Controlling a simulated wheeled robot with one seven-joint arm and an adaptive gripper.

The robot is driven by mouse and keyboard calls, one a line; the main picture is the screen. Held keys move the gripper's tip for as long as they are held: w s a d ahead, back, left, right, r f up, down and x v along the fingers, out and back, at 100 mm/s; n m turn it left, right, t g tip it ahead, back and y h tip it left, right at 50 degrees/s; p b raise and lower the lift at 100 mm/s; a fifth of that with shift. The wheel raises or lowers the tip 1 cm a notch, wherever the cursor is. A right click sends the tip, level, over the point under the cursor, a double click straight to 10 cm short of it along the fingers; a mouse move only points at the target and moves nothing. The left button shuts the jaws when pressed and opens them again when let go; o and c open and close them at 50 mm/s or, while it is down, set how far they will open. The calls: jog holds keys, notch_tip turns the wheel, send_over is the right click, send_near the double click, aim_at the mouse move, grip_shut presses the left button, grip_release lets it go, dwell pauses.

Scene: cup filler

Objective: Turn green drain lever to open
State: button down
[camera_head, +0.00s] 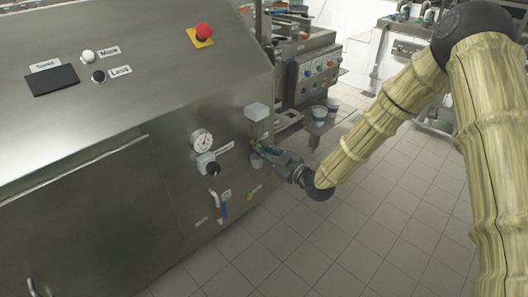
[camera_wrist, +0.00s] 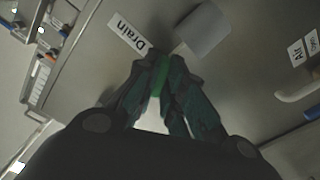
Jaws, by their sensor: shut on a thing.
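The green drain lever (camera_wrist: 161,75) shows in the wrist view between my fingers, just below the "Drain" label (camera_wrist: 128,36) on the steel panel. My gripper (camera_wrist: 163,84) is shut on the lever; its dark fingers cover much of it. In the head view my gripper (camera_head: 262,150) reaches the front of the steel machine, right of the round gauge (camera_head: 201,140). Only a small bit of green shows there, and the lever's angle is hard to tell.
A grey box-shaped fitting (camera_wrist: 203,35) stands out close beside the lever. Cups (camera_head: 319,114) stand on a shelf behind. The tiled floor (camera_head: 330,245) in front is clear.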

jog(key=m, duration=0.5)
jog(key=shift+m, duration=0.3)
dwell(0.4)
jog(key=c, duration=1.8)
grip_release()
jog(key=v, duration=1.2)
